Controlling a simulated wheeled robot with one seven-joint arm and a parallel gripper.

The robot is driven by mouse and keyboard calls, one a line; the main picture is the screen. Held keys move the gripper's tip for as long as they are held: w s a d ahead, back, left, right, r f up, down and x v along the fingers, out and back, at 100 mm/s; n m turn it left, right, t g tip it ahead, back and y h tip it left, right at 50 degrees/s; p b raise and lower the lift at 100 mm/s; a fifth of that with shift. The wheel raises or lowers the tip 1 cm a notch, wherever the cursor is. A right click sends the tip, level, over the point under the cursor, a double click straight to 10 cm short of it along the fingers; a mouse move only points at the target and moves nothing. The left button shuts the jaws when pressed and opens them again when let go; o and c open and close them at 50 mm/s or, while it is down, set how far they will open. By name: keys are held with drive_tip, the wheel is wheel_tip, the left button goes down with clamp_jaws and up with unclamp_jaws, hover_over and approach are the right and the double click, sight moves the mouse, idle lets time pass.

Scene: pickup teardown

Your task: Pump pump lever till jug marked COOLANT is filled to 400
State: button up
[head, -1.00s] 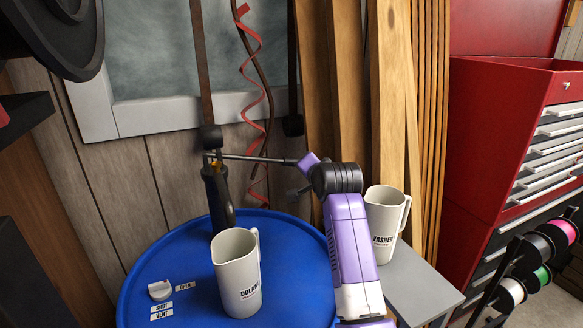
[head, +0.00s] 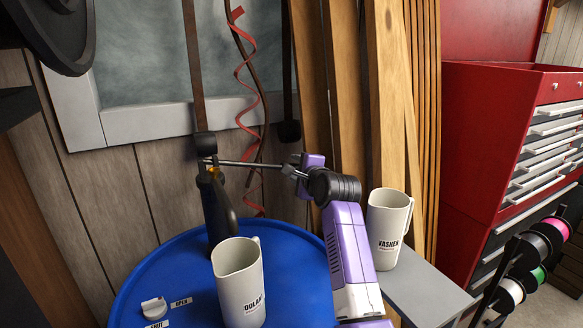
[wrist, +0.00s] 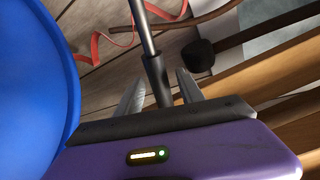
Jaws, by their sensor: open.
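The grey jug marked COOLANT (head: 238,285) stands upright on the blue drum (head: 175,255), below the dark pump (head: 217,205). Its fill level cannot be seen. The pump lever (head: 240,163) is a thin metal rod running right from the pump head, sloping slightly down. My gripper (head: 298,170) is at the lever's outer end. In the wrist view, the lever's dark grip (wrist: 156,80) runs between the two fingers of my gripper (wrist: 160,92), which are open around it. Whether a finger touches it I cannot tell.
A second grey jug, marked WASHER (head: 388,230), stands on a grey stand (head: 428,290) right of my arm. Wooden planks (head: 350,80) lean behind. A red hose (head: 243,75) hangs behind the lever. A white knob (head: 154,307) sits on the drum's left. A red tool chest (head: 490,110) is at right.

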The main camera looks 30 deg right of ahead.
drive_tip(key=shift+x, duration=1.7)
clamp_jaws()
